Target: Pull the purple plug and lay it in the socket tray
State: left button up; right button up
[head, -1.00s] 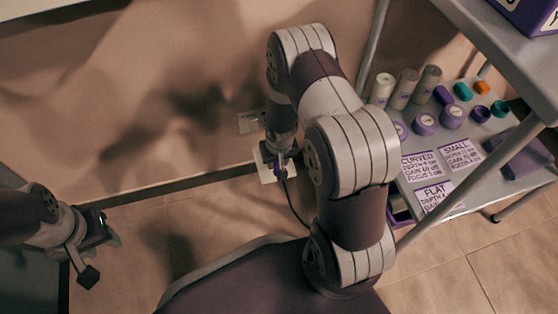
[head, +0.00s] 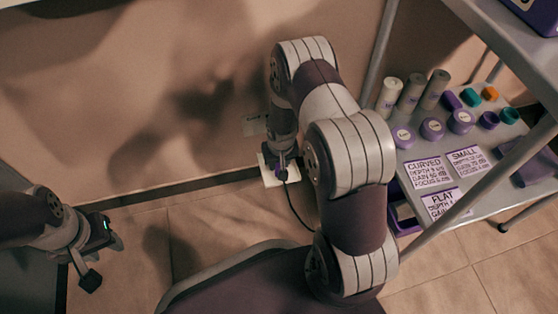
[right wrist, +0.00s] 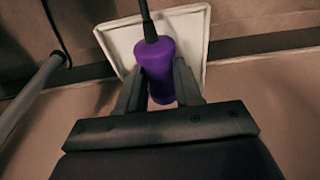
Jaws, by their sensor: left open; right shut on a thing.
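The purple plug (right wrist: 155,62) is held between the fingers of my right gripper (right wrist: 160,88), which is shut on it. Its dark cord runs off the plug's end. I cannot tell whether the plug touches the tray. My left gripper (head: 99,262) is open and empty at the lower left, far from the tray.
A metal cart (head: 480,208) with cylinders, caps and labelled cards stands at the right. Floor at left is clear.

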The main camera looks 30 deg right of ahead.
jog(key=o, duration=1.1)
jog(key=r+p, duration=0.3)
jog(key=r, duration=0.1)
jog(key=s+r+p, duration=0.1)
jog(key=r+p, duration=0.2)
jog(key=r, duration=0.1)
jog(key=s+r+p, duration=0.1)
jog(key=r+p, duration=0.2)
jog(key=r, duration=0.1)
jog(key=shift+a+r, duration=0.2)
jog(key=shift+r, duration=0.05)
